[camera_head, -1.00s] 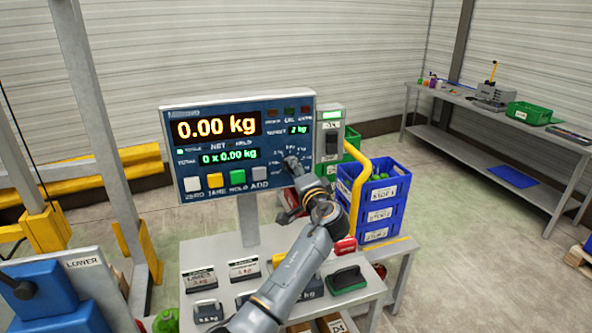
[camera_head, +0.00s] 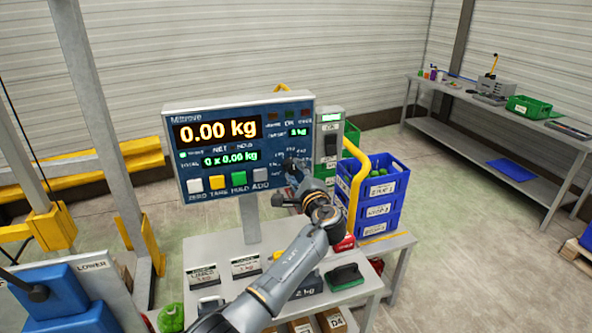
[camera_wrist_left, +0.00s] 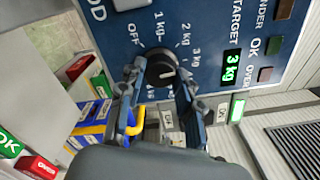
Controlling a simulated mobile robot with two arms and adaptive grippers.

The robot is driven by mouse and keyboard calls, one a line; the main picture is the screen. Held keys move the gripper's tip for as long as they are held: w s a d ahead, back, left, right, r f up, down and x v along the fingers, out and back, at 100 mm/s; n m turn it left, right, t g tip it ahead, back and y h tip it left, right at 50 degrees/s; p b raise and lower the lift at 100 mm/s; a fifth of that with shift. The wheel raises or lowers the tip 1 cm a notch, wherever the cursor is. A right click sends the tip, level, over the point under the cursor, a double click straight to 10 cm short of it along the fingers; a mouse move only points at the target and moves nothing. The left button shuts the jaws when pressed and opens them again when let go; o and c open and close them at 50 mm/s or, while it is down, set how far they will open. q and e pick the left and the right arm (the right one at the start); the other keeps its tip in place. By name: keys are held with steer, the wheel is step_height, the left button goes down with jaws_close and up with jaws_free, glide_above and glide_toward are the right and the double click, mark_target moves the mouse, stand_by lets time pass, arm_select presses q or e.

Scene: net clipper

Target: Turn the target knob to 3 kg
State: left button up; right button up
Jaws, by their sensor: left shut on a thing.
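The dark round target knob (camera_wrist_left: 160,68) sits on the blue scale panel (camera_head: 188,178). My left gripper (camera_wrist_left: 159,76) is shut on the knob, one finger on each side. In the head view the gripper (camera_head: 290,167) covers most of the knob. The green target display (camera_wrist_left: 231,66) reads 3 kg; it also shows in the head view (camera_head: 299,132). My right gripper is not in view.
Blue crates (camera_head: 378,208) and a yellow curved rail (camera_head: 354,195) stand right of the panel. The main display (camera_head: 218,131) reads 0.00 kg.

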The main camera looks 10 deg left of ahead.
arm_select(q)
steer(key=shift+r+m, duration=0.2)
steer(key=shift+m, duration=0.1)
steer(key=o, duration=1.1)
steer(key=shift+w, duration=0.1)
steer(key=shift+o, duration=0.2)
steer(key=shift+a+f, duration=0.1)
steer(key=shift+f, duration=0.05)
steer(key=v, duration=1.2)
